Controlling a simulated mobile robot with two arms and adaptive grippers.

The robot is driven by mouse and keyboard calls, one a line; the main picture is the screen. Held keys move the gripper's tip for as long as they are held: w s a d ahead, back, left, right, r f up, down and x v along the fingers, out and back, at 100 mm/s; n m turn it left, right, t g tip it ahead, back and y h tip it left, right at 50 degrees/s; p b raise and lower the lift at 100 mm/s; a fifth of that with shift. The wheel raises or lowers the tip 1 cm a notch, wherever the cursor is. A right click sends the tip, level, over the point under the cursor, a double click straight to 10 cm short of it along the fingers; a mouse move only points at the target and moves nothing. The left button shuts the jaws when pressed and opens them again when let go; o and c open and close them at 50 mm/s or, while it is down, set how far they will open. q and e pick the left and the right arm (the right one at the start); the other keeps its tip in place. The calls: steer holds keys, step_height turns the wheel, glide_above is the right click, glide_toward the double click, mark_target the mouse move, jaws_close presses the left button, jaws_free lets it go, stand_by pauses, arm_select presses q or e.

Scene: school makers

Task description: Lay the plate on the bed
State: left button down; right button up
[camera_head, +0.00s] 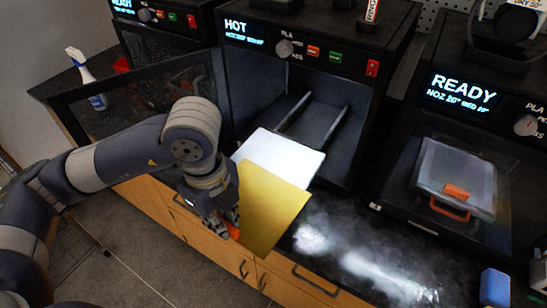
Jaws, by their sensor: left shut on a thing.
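A flat gold-yellow plate (266,208) sits in front of the open middle printer, tilted in the picture. My left gripper (230,225) is shut at its left edge, by an orange tab (233,230); the fingers are partly hidden by the wrist. A pale grey-white square slab (281,155), which looks like the bed, juts out of the printer at the front of two rails. The yellow plate overlaps the slab's near part in view; whether they touch I cannot tell. My right gripper is not in view.
The middle printer (300,42) reads HOT, its dark door (140,100) swung open left. The right printer (465,90) reads READY and holds a plate with an orange piece. A spray bottle (90,82) stands left. A blue block (494,287) lies on the dark counter (345,240).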

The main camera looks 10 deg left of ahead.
mark_target(251, 169)
arm_select(q)
steer(key=shift+w+r+n, duration=0.15)
steer(key=shift+w+n, duration=0.15)
steer(key=shift+w, duration=0.1)
steer(key=w+p, duration=0.1)
steer(key=w, duration=0.4)
steer(key=w+d+f+p, duration=0.1)
steer(key=w, duration=0.4)
steer(key=w+p, duration=0.2)
steer(key=w, duration=0.3)
steer(key=shift+d+f, duration=0.2)
steer(key=shift+d, duration=0.05)
step_height(251, 169, down, 4)
steer(key=shift+w+r+p, duration=0.1)
steer(key=shift+r+p, duration=0.1)
steer(key=shift+p, duration=0.65)
steer(key=shift+f, duration=0.1)
steer(key=shift+f, duration=0.15)
steer(key=c, duration=1.6)
jaws_free()
